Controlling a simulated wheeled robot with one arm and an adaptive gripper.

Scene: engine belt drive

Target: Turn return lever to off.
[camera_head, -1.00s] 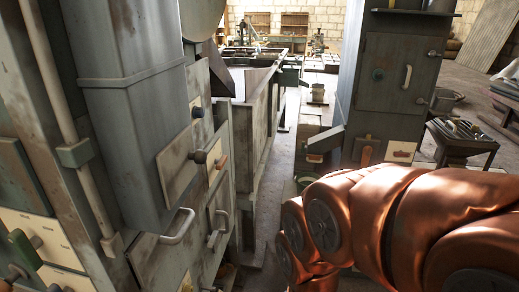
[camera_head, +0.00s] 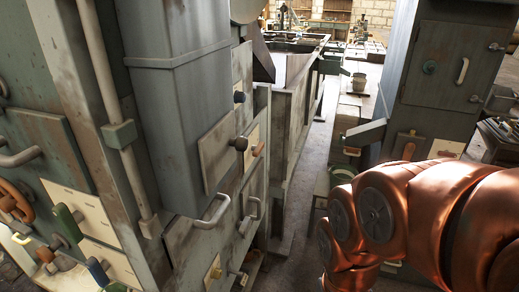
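No lever can be told apart as the return lever, as no label is readable. On the left machine, a green-handled lever (camera_head: 67,222) sits on a cream plate at the lower left. A blue-handled lever (camera_head: 97,271) sits on a cream plate below it. Small dark knobs (camera_head: 239,143) and an orange-brown handle (camera_head: 258,149) are on the machine's right-hand face. An upright orange-brown handle (camera_head: 409,147) is on the right cabinet. My copper arm fills the lower right; my gripper is out of view.
The grey left machine (camera_head: 180,110) has a vertical pipe (camera_head: 108,80) and protruding bar handles (camera_head: 213,211). An orange-brown wheel (camera_head: 15,200) is at the left edge. The grey cabinet (camera_head: 440,90) stands at the right. A strip of floor (camera_head: 305,185) is clear between them.

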